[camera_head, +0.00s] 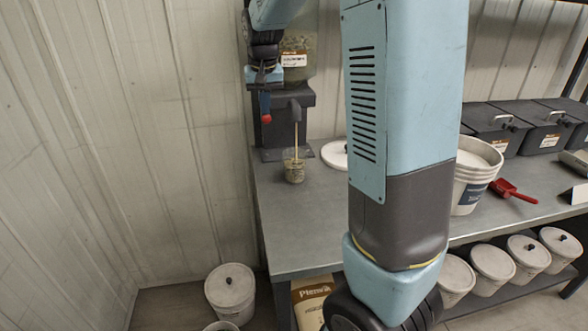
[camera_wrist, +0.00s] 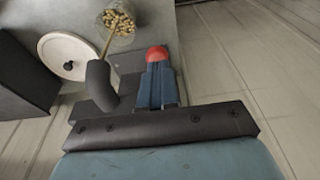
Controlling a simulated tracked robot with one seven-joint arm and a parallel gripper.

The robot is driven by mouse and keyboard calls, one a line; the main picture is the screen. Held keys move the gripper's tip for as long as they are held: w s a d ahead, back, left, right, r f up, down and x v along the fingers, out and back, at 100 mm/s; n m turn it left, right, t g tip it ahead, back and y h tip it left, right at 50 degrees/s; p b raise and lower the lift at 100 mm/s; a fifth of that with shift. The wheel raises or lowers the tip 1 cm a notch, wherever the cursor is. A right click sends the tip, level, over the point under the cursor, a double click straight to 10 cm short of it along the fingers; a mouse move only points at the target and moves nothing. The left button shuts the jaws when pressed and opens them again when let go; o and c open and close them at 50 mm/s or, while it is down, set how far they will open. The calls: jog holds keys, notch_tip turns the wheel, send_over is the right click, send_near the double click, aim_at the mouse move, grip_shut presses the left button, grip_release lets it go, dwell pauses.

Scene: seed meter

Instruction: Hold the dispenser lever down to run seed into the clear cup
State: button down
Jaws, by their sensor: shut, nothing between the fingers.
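The seed dispenser (camera_head: 285,131) stands on the bench's left end, with a clear hopper (camera_head: 302,45) of seed on top. The lever's red knob (camera_head: 266,118) is right at the tips of my gripper (camera_head: 265,102); in the wrist view the knob (camera_wrist: 157,54) shows just beyond the shut blue fingers (camera_wrist: 157,80). Contact looks likely, but the lever arm is hidden. A thin tan stream of seed runs from the dark spout (camera_wrist: 100,84) into the clear cup (camera_head: 294,172). The cup stands upright below the spout with seed in it, also in the wrist view (camera_wrist: 117,27).
A white lid (camera_head: 334,154) lies right of the cup. A white bucket (camera_head: 474,178), a red scoop (camera_head: 512,191) and dark lidded bins (camera_head: 495,124) stand farther right. Lidded white tubs (camera_head: 230,288) are on the floor and lower shelf. A ribbed wall is close on the left.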

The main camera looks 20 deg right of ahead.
notch_tip(320, 180, up, 9)
dwell(0.7)
dwell(0.6)
jog(key=s+f+n+t, duration=0.1)
jog(key=s+f, duration=0.1)
jog(key=s, duration=1.4)
jog(key=s+f+n+t, duration=0.1)
jog(key=s+f+t, duration=0.1)
jog(key=s, duration=1.3)
jog(key=shift+s+f, duration=0.35)
jog(key=shift+s, duration=0.05)
